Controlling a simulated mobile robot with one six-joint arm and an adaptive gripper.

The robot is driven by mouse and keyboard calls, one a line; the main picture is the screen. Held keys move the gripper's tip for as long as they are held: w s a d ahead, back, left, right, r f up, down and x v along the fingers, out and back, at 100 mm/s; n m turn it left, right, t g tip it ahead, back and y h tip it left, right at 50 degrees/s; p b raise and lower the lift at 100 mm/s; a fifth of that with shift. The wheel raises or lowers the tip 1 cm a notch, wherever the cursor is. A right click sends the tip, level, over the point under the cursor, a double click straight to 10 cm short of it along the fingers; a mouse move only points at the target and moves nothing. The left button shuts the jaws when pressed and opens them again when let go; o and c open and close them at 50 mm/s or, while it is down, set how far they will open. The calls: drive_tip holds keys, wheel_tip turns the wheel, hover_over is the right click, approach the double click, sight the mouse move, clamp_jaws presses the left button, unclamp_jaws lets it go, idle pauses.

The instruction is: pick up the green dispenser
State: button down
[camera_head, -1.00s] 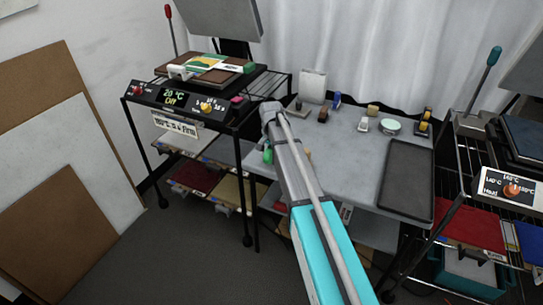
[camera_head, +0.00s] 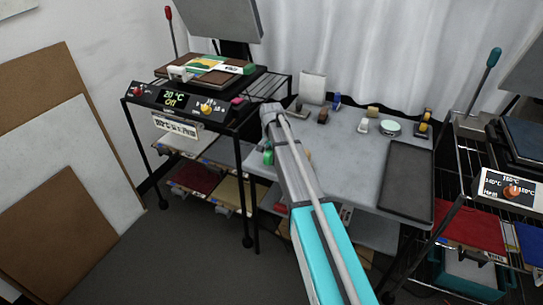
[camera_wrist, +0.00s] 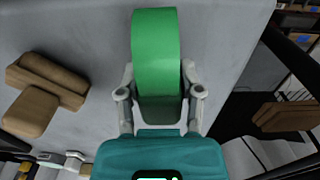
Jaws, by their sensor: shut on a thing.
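The green dispenser (camera_wrist: 156,45) stands out in the wrist view as a bright green rounded body with a darker lower part. My gripper (camera_wrist: 158,78) has one finger on each side of it and is shut on it. In the head view a small part of the green dispenser (camera_head: 267,157) shows just left of my arm, by the left edge of the grey table. My arm hides most of the gripper there. I cannot tell whether the dispenser still touches the table.
A wooden piece (camera_wrist: 48,88) lies on the table left of the dispenser in the wrist view. The grey table (camera_head: 345,150) has small items along its back and a dark tray (camera_head: 406,180) at right. A heat-press stand (camera_head: 180,100) is close on the left.

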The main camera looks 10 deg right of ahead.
drive_tip(key=shift+r, duration=0.15)
wheel_tip(320, 180, up, 3)
drive_tip(key=p, duration=0.3)
drive_tip(key=shift+f, duration=0.2)
drive_tip(key=s+r+p, duration=1)
drive_tip(key=s, duration=0.4)
drive_tip(key=shift+a, duration=0.4)
